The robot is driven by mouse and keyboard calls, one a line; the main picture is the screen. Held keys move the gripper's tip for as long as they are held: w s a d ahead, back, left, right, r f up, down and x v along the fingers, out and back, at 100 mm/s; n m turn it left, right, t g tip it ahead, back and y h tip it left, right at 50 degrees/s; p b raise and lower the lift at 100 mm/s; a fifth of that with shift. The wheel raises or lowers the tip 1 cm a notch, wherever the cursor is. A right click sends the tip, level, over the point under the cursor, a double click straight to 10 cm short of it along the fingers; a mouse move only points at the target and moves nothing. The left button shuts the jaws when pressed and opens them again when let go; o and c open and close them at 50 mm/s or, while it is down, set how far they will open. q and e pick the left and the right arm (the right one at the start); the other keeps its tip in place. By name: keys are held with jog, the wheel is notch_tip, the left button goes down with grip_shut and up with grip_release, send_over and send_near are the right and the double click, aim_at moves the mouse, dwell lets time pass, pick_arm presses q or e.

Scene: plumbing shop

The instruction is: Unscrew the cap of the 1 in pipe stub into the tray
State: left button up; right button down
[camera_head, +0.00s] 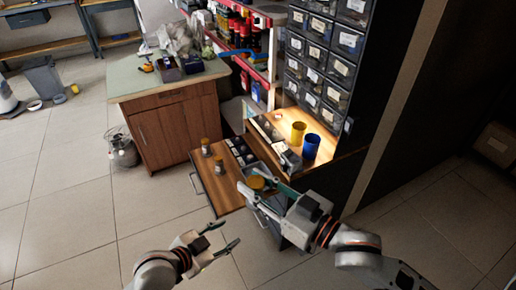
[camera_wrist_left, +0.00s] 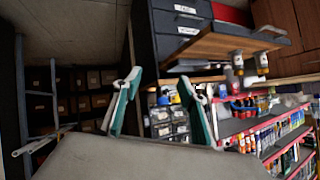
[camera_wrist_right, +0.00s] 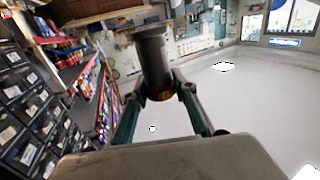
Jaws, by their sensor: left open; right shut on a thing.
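My right gripper (camera_head: 248,180) is shut on an orange-brass cap (camera_head: 257,183), to the right of the wooden board. In the right wrist view the cap (camera_wrist_right: 160,95) sits between the fingertips at one end of a dark grey pipe stub (camera_wrist_right: 153,62). Whether its thread is loosened cannot be told. Two smaller capped stubs (camera_head: 206,147) (camera_head: 219,163) stand upright on the wooden board (camera_head: 208,187).
A yellow cup (camera_head: 298,133) and a blue cup (camera_head: 311,146) stand on the lit shelf at the right, below a rack of drawers (camera_head: 333,67). A wooden cabinet (camera_head: 170,126) stands behind the board.

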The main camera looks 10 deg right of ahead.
pick_arm(q)
jog(key=w+d+r+m+g+h, duration=0.2)
jog(key=w+d+r+m+g, duration=0.15)
jog(key=d+r+m, duration=0.35)
notch_tip(320, 180, up, 27)
jog(key=m+g+y, duration=0.5)
jog(key=m+y, duration=0.4)
jog(key=m, duration=1.6)
send_over(257, 181)
jog(key=shift+w+d, duration=0.15)
jog(key=shift+d, duration=0.25)
jog(key=shift+s+a+r+m+t+y, duration=0.2)
jog(key=shift+a+r+m+t+y, duration=0.1)
jog(key=shift+r+y, duration=0.25)
jog(key=shift+f, duration=4)
